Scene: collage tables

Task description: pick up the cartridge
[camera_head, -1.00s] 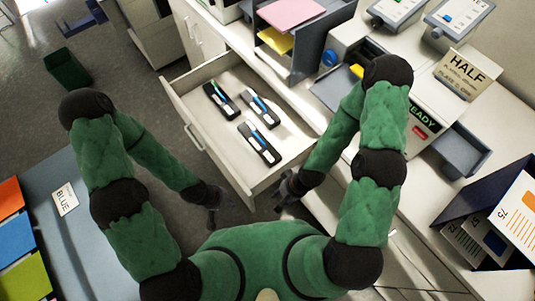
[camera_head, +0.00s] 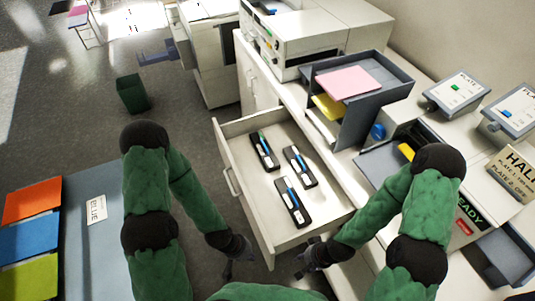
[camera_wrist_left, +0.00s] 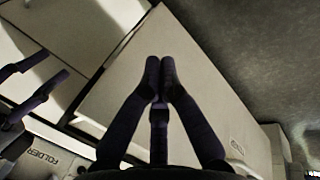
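Three black cartridges with blue-and-white stripes lie in the open drawer (camera_head: 232,128): one at the back left (camera_head: 264,151), one to its right (camera_head: 300,167), and one nearer the front (camera_head: 292,202). The back-left one also shows a green end. My left gripper (camera_head: 230,270) hangs outside the drawer, at its front-left side. In the left wrist view its fingers (camera_wrist_left: 160,75) are together with nothing between them. My right gripper (camera_head: 303,264) is near the drawer's near end, below the cartridges. In the left wrist view its fingers (camera_wrist_left: 35,80) stand apart and empty.
The drawer sticks out from a white counter. A grey tray rack (camera_head: 350,110) with pink and yellow sheets stands on the counter. A green bin (camera_head: 132,94) is on the floor. A table (camera_head: 85,255) with coloured sheets is at left. The floor between is clear.

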